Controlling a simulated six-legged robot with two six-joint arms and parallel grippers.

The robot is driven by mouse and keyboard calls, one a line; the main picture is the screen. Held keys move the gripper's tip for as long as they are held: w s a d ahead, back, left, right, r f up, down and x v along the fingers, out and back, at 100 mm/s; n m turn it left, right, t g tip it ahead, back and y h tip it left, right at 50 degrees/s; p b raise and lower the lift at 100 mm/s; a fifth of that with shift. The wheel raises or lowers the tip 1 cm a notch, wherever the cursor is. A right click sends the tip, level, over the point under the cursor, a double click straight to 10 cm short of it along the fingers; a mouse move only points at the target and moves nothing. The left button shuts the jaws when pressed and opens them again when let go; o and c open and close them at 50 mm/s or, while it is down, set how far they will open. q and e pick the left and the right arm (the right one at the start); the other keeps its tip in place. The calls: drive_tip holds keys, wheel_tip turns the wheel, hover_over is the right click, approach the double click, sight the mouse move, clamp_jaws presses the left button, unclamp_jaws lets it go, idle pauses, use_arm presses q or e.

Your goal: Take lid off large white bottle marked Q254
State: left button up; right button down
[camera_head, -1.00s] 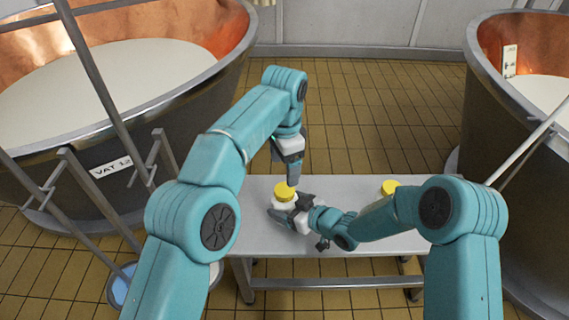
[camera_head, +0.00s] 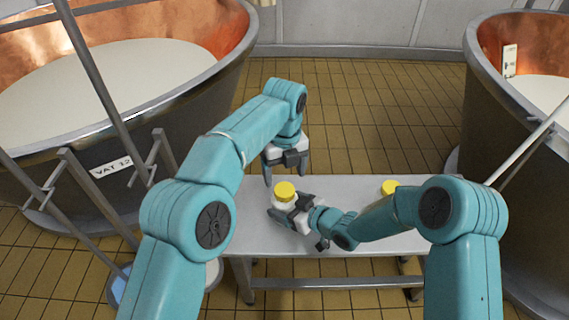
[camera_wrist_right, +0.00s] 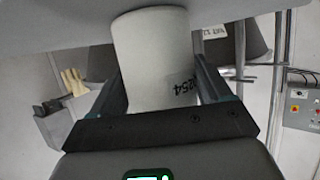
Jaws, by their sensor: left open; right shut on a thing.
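The white bottle (camera_head: 282,203) stands on the grey table with its yellow lid (camera_head: 285,190) on top. In the right wrist view the bottle (camera_wrist_right: 155,65) fills the space between the fingers, and its marking ending in 254 shows on its side. My right gripper (camera_head: 281,207) is shut on the bottle's body from the right. My left gripper (camera_head: 284,180) is open and points down, just above and behind the lid, with its fingers spread. Whether a finger touches the lid cannot be told.
A second yellow lid (camera_head: 390,187) shows at the right of the table (camera_head: 345,190), its container mostly hidden by my right arm. Large copper vats stand left (camera_head: 100,130) and right (camera_head: 500,120). The tiled floor behind the table is clear.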

sight(285, 190)
use_arm(q)
drive_tip(key=shift+f, duration=2.75)
